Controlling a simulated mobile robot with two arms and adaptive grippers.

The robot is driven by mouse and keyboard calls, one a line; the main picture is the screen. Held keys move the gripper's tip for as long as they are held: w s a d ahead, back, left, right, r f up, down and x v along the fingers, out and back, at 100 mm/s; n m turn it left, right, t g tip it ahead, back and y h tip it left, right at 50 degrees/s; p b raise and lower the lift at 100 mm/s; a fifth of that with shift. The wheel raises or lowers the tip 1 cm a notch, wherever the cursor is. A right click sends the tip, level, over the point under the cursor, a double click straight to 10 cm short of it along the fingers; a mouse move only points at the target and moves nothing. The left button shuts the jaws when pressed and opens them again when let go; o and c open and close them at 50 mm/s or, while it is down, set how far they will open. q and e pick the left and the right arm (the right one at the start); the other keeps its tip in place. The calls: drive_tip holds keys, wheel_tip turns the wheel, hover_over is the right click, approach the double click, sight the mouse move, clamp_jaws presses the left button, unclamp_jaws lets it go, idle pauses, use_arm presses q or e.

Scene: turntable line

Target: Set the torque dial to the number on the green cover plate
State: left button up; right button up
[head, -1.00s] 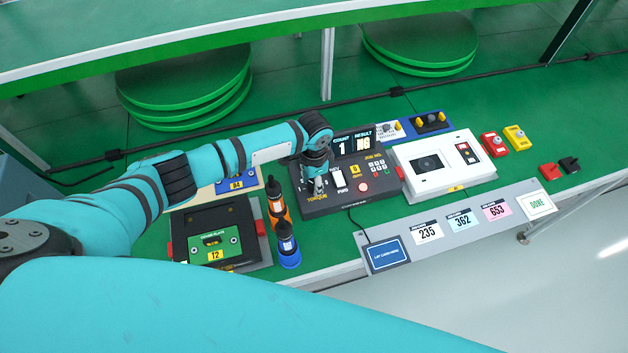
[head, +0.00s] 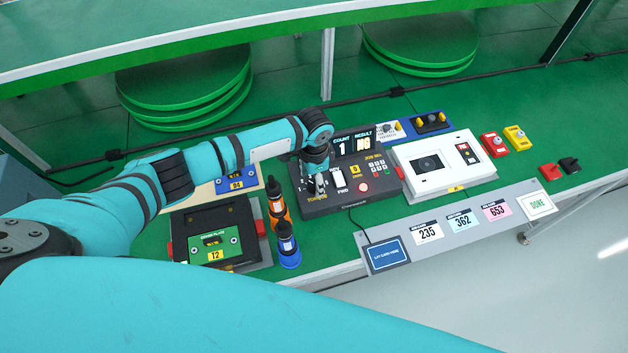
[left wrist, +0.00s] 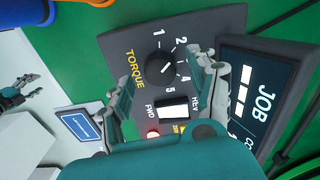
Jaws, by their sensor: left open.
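The black torque dial (left wrist: 158,68) sits on the dark controller (left wrist: 205,30) beside the word TORQUE. The numbers 1, 2, 4 and 5 show around it. A short white mark is on the dial; I cannot tell surely which number it points at. My left gripper (left wrist: 162,72) is open, with one finger on each side of the dial; contact is unclear. In the head view my left gripper (head: 317,184) hides most of the dial. The green cover plate (head: 205,246) lies on a black fixture at left; its yellow label reads T2 or 12. My right gripper (left wrist: 18,95) shows small at the left wrist view's edge.
A white FWD/REV switch (left wrist: 173,111) and a lit red button (left wrist: 152,134) are close to the fingers. Two bottle-like drivers, orange (head: 277,205) and blue (head: 288,246), stand left of the controller. A white device (head: 436,165) is at its right. A grey card strip (head: 410,243) runs along the front.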

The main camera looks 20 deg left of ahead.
sight(314, 184)
use_arm(q)
wheel_tip(314, 184, up, 11)
drive_tip(key=shift+f, duration=0.15)
idle(0.6)
